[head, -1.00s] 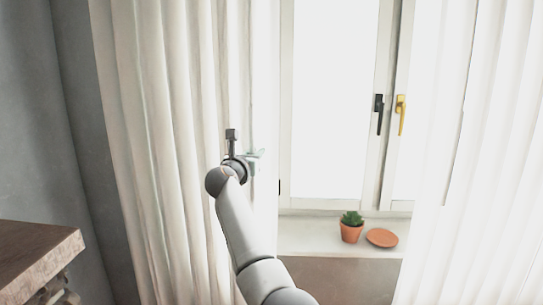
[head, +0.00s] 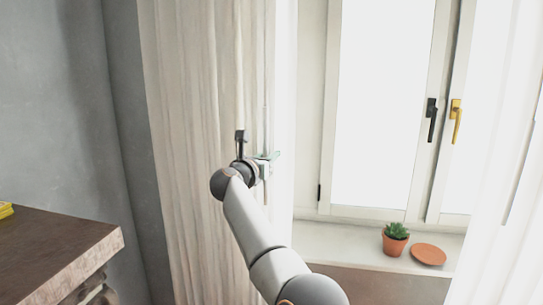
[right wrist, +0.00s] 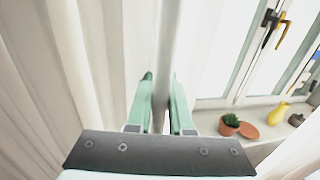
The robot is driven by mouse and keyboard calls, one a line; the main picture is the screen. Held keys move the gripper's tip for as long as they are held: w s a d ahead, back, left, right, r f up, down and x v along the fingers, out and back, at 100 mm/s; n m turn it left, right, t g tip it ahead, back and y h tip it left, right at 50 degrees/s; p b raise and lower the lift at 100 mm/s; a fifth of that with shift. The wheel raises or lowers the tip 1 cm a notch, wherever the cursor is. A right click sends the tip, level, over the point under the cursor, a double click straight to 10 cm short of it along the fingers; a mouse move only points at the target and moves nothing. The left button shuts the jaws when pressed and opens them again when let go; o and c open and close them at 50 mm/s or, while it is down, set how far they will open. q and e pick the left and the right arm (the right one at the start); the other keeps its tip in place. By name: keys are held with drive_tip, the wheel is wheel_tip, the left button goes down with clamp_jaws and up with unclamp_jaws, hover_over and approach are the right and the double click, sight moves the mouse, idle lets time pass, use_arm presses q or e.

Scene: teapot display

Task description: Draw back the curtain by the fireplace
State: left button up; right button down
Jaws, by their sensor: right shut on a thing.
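The left white curtain (head: 190,150) hangs in folds beside the window, next to the grey wall. Its right edge lies left of the window frame. My right gripper (head: 268,160) is at that edge at mid-height. In the right wrist view its green fingers (right wrist: 161,105) are shut on a pale vertical strip of the curtain edge (right wrist: 168,50). The fireplace mantel (head: 60,250) shows at the lower left. My left gripper is in neither view.
The window (head: 380,110) has a black handle (head: 431,120) and a gold handle (head: 455,122). A potted succulent (head: 396,240) and a terracotta saucer (head: 429,254) stand on the sill. Another white curtain (head: 500,200) hangs at the right.

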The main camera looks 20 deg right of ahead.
drive_tip(key=c, duration=0.8)
unclamp_jaws()
drive_tip(key=b+v, duration=0.3)
drive_tip(key=v, duration=0.9)
drive_tip(key=shift+s, duration=0.2)
drive_tip(key=shift+a+r, duration=0.1)
drive_tip(key=shift+a, duration=0.05)
